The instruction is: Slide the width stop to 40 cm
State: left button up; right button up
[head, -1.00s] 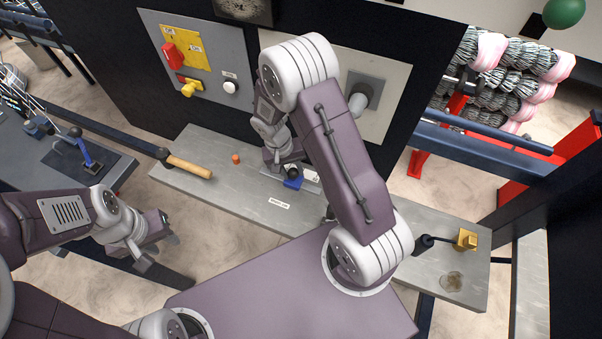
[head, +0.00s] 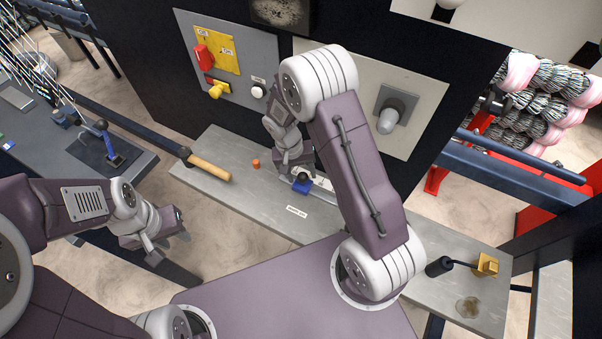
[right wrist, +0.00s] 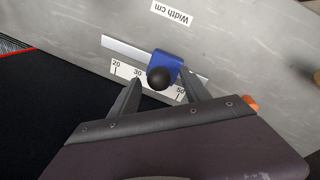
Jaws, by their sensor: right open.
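The width stop is a blue block (right wrist: 167,64) with a black ball knob (right wrist: 158,78), sitting on a pale rail (right wrist: 120,46). It also shows in the head view (head: 302,187). The scale (right wrist: 125,70) beside the rail reads 20, 30 and 50. The knob lies between 30 and 50 and hides the marking there. My right gripper (right wrist: 161,78) is open, with one finger on each side of the knob; contact cannot be told. It also shows in the head view (head: 296,172). My left gripper (head: 168,250) is open and empty, off to the left.
An orange plug (head: 256,164) and a wooden-handled tool (head: 208,168) lie on the grey bench (head: 235,200). A "Width cm" label (right wrist: 172,12) is near the rail. A panel with switches (head: 262,55) stands behind. A brass block (head: 486,265) is at the bench's right end.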

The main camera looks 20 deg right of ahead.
aim_at(295, 183)
notch_tip(295, 183, up, 8)
jog(key=a+b, duration=0.1)
jog(key=shift+w+a+r, duration=0.2)
jog(key=shift+w+a, duration=0.1)
